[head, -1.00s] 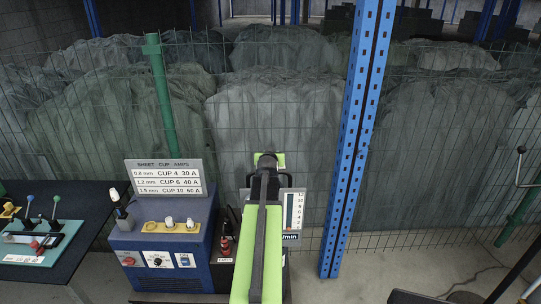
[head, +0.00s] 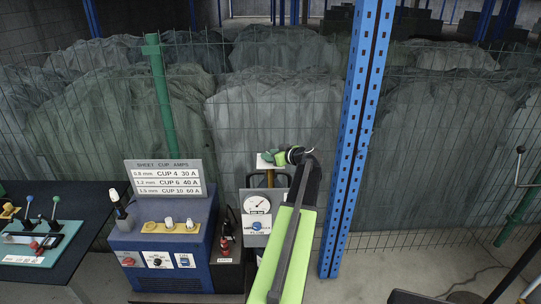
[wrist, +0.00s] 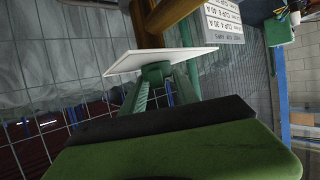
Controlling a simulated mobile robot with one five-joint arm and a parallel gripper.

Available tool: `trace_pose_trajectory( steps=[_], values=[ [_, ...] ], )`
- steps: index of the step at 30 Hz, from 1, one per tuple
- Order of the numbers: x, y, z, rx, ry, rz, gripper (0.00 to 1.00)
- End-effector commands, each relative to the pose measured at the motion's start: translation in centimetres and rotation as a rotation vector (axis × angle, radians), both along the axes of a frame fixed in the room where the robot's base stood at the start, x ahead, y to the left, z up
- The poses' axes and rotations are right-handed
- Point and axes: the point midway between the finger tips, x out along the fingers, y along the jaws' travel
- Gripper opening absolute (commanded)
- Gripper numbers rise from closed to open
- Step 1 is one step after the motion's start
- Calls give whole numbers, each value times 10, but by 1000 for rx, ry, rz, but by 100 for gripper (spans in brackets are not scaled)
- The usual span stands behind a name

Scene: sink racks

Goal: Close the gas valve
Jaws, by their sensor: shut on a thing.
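The gas valve shows in the head view as a small green knob (head: 279,157) beside a pale plate (head: 263,163) on top of a brass-coloured post (head: 271,178). In the wrist view the green knob (wrist: 156,71) sits against the white plate (wrist: 160,60), with the brown post (wrist: 147,22) beyond it. My gripper (head: 288,156) reaches the knob from the right, and its green fingers are shut on it. Much of the knob is hidden by the fingers, and its turn angle cannot be told.
A grey panel with a round gauge (head: 256,204) and a blue knob stands below the valve. A blue welding box (head: 165,235) with a cup-amps sign (head: 165,178) stands left. A blue rack post (head: 357,140) stands close right, and a wire fence is behind.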

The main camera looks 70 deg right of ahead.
Motion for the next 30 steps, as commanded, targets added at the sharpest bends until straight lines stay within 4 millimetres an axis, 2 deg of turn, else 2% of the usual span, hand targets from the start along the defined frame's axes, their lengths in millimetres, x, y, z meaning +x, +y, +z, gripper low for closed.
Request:
trace_pose_trajectory(
  steps=[9, 23, 24, 28, 30],
  values=[
    [0, 0, -2, 1, 7, 95, 0],
    [1, 2, -3, 3, 9, 109, 0],
    [1, 2, -3, 3, 9, 110, 39],
    [1, 2, -2, 2, 7, 108, 56],
    [1, 2, -2, 2, 6, 108, 57]
  ],
)
